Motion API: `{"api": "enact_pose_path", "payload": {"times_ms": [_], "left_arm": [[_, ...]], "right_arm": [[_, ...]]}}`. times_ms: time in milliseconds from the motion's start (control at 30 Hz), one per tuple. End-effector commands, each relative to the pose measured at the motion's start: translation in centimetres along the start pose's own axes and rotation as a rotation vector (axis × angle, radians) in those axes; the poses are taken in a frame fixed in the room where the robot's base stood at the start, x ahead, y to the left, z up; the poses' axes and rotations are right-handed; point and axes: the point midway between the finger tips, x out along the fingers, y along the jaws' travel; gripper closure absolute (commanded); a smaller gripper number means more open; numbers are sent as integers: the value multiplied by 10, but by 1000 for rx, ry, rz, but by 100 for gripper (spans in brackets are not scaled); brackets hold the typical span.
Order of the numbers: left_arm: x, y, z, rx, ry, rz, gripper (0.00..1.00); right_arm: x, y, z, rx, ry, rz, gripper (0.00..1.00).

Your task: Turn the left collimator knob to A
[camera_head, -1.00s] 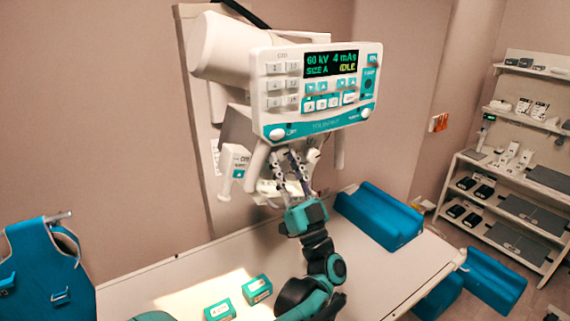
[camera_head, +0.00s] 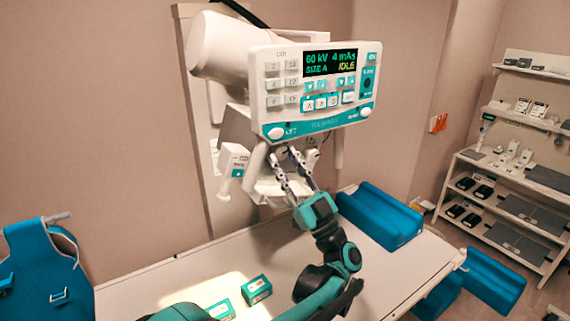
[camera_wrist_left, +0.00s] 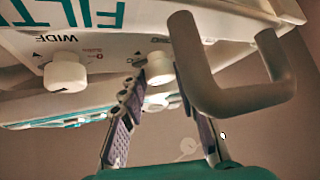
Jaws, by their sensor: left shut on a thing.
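The collimator hangs under the white control console and shows in the wrist view as a white housing with two white knobs on its face. One knob (camera_wrist_left: 65,72), at the left of that view, stands free beside the letters "WIDE". The other knob (camera_wrist_left: 158,70) sits between the fingertips of my left gripper (camera_head: 284,156), which is shut on it. The gripper reaches up from below, its fingers tilted. The fingers partly hide this knob and its markings, so I cannot read its setting. My right gripper is not in view.
A grey handle (camera_wrist_left: 235,100) hangs close beside the right finger. The console (camera_head: 262,85) is above, its display reading IDLE. Below is a pale table (camera_head: 170,275) with teal boxes (camera_head: 257,289) and a blue cushion (camera_head: 385,220). Shelves (camera_head: 500,205) stand at right.

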Motion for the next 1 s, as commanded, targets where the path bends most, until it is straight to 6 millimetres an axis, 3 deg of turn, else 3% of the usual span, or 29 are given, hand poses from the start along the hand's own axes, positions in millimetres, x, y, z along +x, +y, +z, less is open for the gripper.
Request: {"api": "enact_pose_path", "payload": {"times_ms": [500, 1000], "left_arm": [[1, 6, -2, -228, -14, -227, 98], [1, 6, -1, -270, -17, -270, 98]], "right_arm": [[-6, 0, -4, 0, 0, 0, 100], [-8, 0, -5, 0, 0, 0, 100]]}}
